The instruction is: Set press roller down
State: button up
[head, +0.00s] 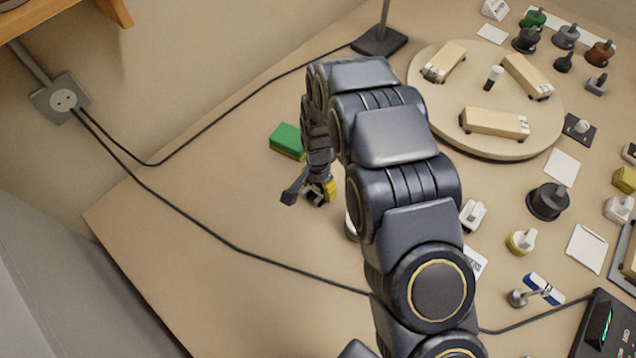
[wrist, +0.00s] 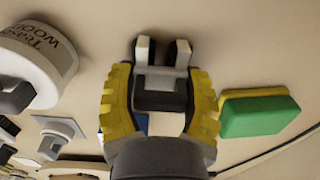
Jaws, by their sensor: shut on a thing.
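My gripper (head: 319,192) is low over the left part of the bench, to the right of and below the green sponge in the head view. In the wrist view its yellow-padded fingers (wrist: 162,88) are shut around a dark grey part with two pale prongs, which I take to be the press roller (wrist: 160,98). In the head view a dark grey end of the press roller (head: 293,188) sticks out to the left of the fingers. The rest is hidden by the fingers. I cannot tell whether it touches the bench.
A green and yellow sponge (head: 287,141) lies close by, also in the wrist view (wrist: 262,113). A white labelled tub (wrist: 32,62) stands on the other side, mostly hidden in the head view. A black cable (head: 237,247) crosses the bench. The left bench area is otherwise clear.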

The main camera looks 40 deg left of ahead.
jog(key=o, duration=1)
jog(key=shift+s+d+f, duration=0.1)
jog(key=shift+f, duration=0.05)
notch_tip(320, 180, up, 13)
jog(key=shift+f, duration=0.2)
jog(key=shift+r, duration=0.35)
